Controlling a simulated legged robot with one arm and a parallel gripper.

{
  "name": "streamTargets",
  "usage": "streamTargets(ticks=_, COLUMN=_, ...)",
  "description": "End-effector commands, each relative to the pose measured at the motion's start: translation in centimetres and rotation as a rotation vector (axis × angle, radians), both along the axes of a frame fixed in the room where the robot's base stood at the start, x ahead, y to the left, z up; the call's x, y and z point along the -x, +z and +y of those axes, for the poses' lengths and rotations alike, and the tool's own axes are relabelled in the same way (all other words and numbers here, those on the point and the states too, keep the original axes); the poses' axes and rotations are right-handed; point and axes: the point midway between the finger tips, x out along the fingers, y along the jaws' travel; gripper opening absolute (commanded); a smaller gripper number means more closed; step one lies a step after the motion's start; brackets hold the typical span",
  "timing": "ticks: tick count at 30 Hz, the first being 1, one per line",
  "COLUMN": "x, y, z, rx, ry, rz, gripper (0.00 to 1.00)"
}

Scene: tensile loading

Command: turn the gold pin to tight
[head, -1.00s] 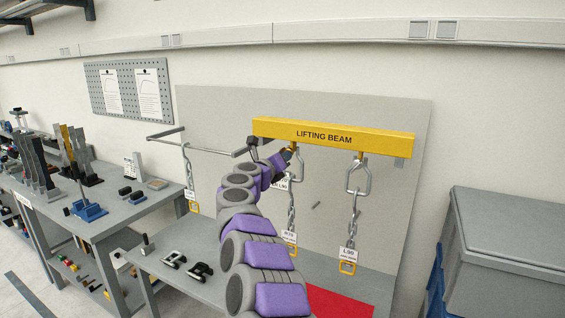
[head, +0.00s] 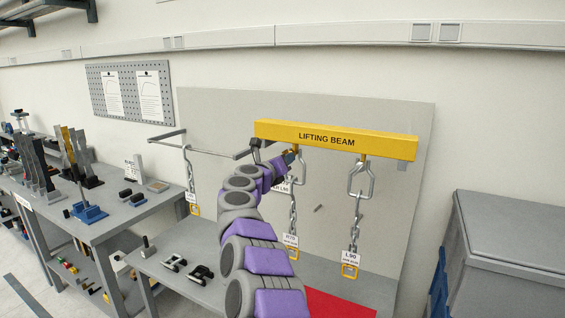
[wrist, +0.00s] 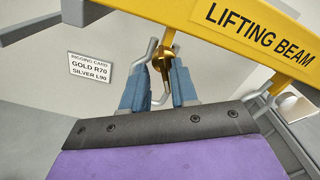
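In the wrist view the gold pin (wrist: 164,56) sits below the yellow lifting beam (wrist: 225,30), at a grey metal shackle (wrist: 152,48). My gripper (wrist: 161,70) has its two blue fingers on either side of the pin. Whether they press on it cannot be told. In the head view my gripper (head: 291,157) is under the left part of the lifting beam (head: 335,136), covering the pin and much of that shackle. A chain with an R70 tag (head: 291,239) hangs below there.
A second shackle (head: 361,180) carries a chain with an L90 tag (head: 350,258). A rigging card (wrist: 91,67) reads gold R70, silver L90. A grey bar frame (head: 210,150) stands at left. A red mat (head: 338,303) lies on the bench below.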

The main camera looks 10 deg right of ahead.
Motion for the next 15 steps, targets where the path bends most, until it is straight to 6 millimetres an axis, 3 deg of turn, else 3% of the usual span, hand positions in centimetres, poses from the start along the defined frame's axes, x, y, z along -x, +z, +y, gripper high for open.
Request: streamTargets(ticks=15, x=0.83, y=0.20, z=0.70, rx=0.001, ry=-0.001, rz=-0.001, gripper=0.32)
